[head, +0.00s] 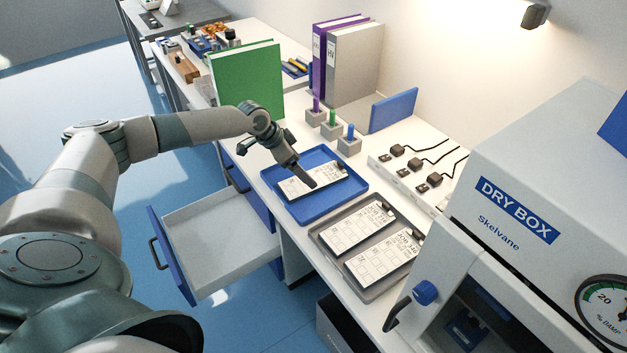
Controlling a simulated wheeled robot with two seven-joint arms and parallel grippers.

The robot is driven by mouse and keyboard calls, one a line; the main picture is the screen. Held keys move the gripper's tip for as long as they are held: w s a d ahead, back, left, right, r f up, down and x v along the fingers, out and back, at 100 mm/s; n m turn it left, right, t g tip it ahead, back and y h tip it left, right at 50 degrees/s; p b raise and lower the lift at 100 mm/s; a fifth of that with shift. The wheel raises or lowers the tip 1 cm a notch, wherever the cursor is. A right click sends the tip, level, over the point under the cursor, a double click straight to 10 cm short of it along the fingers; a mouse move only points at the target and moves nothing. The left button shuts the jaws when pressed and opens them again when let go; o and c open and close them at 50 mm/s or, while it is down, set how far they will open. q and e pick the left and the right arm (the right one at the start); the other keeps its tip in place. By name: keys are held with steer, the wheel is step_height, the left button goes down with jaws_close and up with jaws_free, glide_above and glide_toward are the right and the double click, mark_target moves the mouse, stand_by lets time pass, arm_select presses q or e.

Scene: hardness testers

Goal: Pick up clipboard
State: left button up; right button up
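A flat white printed board (318,181), which may be the clipboard, lies in the blue tray (300,213) on the counter. Two similar white boards with JOB print, one farther back (352,228) and one nearer (378,262), lie in the grey tray (322,236) in front of it. My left gripper (308,182) points down over the board in the blue tray, its fingertips at or just above the board. The fingers cover part of the board, and their gap and any contact are unclear. My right gripper is out of view.
An open drawer (222,222) juts out left of the counter. A green binder (246,78), pen holders (348,146) and a blue panel (393,110) stand behind the tray. The dry box (520,215) fills the right side.

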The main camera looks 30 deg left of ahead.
arm_select(q)
steer(key=shift+w+d+f+p, duration=0.2)
steer(key=shift+d+f+p, duration=0.05)
steer(key=shift+d+p, duration=0.1)
steer(key=p+x, duration=0.1)
steer(key=x, duration=0.2)
steer(key=shift+d, duration=0.15)
steer(key=shift+w+f, duration=0.1)
steer(key=shift+f, duration=0.35)
steer(key=c, duration=1.3)
